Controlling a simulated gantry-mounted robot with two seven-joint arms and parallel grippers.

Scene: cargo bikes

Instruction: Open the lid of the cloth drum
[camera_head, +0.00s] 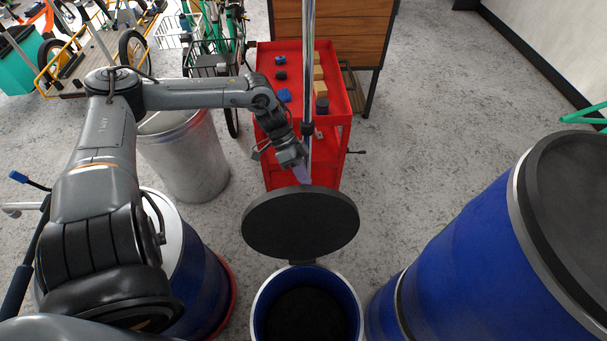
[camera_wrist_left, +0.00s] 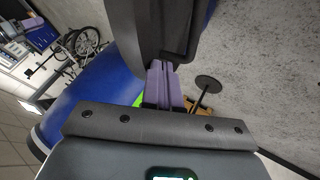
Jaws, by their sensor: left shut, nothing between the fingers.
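A blue drum (camera_head: 258,305) with a pale rim stands at the bottom centre of the head view, and its dark inside shows. Its round black lid (camera_head: 300,222) is raised, standing open at the far side on a hinge. My left gripper (camera_head: 303,174) is at the lid's far upper edge, its purple fingers pointing down. I cannot tell whether they touch the lid. In the left wrist view the purple fingers (camera_wrist_left: 164,86) are together with nothing between them. My right gripper is in neither view.
A large blue drum with a black lid (camera_head: 574,190) stands at the right. Another blue drum (camera_head: 205,275) is partly under my left arm, near a grey metal bin (camera_head: 188,160). A red cart (camera_head: 270,60) with small items stands behind the lid.

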